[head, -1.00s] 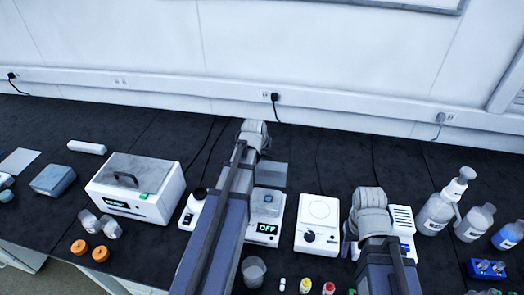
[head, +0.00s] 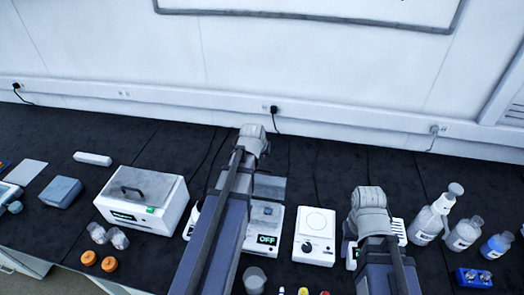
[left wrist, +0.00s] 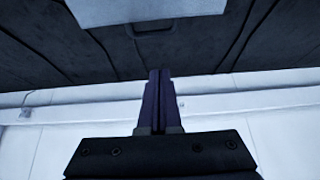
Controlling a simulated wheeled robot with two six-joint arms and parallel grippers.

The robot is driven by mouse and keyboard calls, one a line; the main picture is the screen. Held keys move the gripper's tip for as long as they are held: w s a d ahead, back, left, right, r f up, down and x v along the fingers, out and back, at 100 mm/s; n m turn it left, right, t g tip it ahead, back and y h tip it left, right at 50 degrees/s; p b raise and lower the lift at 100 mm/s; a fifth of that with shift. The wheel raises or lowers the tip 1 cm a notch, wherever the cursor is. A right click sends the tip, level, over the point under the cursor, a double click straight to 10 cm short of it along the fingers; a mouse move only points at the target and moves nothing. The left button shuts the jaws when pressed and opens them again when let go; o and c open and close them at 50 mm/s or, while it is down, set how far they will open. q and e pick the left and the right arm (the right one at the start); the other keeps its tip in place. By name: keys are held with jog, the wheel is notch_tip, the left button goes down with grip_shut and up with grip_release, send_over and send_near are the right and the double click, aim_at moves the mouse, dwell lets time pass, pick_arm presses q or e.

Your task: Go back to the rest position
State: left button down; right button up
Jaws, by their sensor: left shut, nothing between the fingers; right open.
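My left arm reaches up the middle of the head view, its wrist (head: 252,140) above the back of the bench; its fingers are hidden there. In the left wrist view my left gripper (left wrist: 160,74) is shut and empty, its two dark fingers pressed together. My right arm reaches in at the lower right, and its grey wrist (head: 370,212) hides most of my right gripper (head: 350,252). A small bluish finger part shows beside that wrist. The right gripper is open, over the bench near a white device (head: 398,232).
On the black bench (head: 75,150) stand a white lidded box (head: 140,200), a balance reading OFF (head: 268,240), a white stirrer plate (head: 315,235), orange caps (head: 89,258), a beaker (head: 254,279) and bottles (head: 463,235). The white wall (head: 330,60) rises behind.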

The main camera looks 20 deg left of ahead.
pick_arm(q)
jog(key=s+d+f+m+g, duration=0.2)
jog(key=s+d+m+g, duration=0.1)
jog(key=s+d, duration=0.7)
jog(key=s+d+f+m+g+b, duration=0.1)
jog(key=s+d+f+m+g, duration=0.1)
jog(key=s+d, duration=0.9)
jog(key=d+m+g, duration=0.1)
jog(key=d, duration=0.4)
jog(key=shift+d+f+m+g+b, duration=0.25)
jog(key=shift+d+m+g+b, duration=0.05)
jog(key=shift+d, duration=0.05)
dwell(0.6)
